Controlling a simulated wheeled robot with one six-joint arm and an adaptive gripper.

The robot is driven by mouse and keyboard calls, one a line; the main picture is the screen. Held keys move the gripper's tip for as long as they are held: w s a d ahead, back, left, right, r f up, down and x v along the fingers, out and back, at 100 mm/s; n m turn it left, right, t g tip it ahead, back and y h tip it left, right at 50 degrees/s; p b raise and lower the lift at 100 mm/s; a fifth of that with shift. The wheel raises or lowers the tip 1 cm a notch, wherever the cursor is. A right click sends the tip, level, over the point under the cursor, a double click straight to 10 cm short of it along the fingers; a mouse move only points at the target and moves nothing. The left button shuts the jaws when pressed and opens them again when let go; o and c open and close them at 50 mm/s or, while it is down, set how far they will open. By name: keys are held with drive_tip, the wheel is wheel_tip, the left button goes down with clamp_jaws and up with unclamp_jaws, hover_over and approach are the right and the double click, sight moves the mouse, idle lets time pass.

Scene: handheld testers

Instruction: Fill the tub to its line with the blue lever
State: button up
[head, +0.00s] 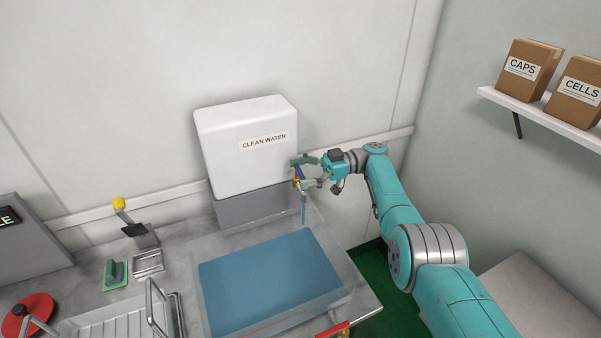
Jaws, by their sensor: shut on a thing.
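The white tank (245,150) labelled CLEAN WATER stands at the back of the counter. A small brass tap with a blue lever (297,173) is at its right side. My gripper (300,173) is shut on the blue lever, with its fingers partly hiding it. A thin blue stream of water (303,209) runs down from the tap toward the tub. The tub (322,309) stands below and in front of the tank and holds blue water (270,275). A faint red line shows low on its front wall. I cannot tell exactly how the water level sits against that line.
A red-handled item (335,330) is at the front edge. Boxes marked CAPS (527,68) and CELLS (577,92) sit on the right shelf.

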sight(300, 173)
drive_tip(key=shift+f, duration=0.2)
drive_tip(key=o, duration=1.4)
drive_tip(key=shift+o, duration=0.2)
drive_tip(key=shift+r, duration=0.1)
drive_tip(key=shift+r, duration=5)
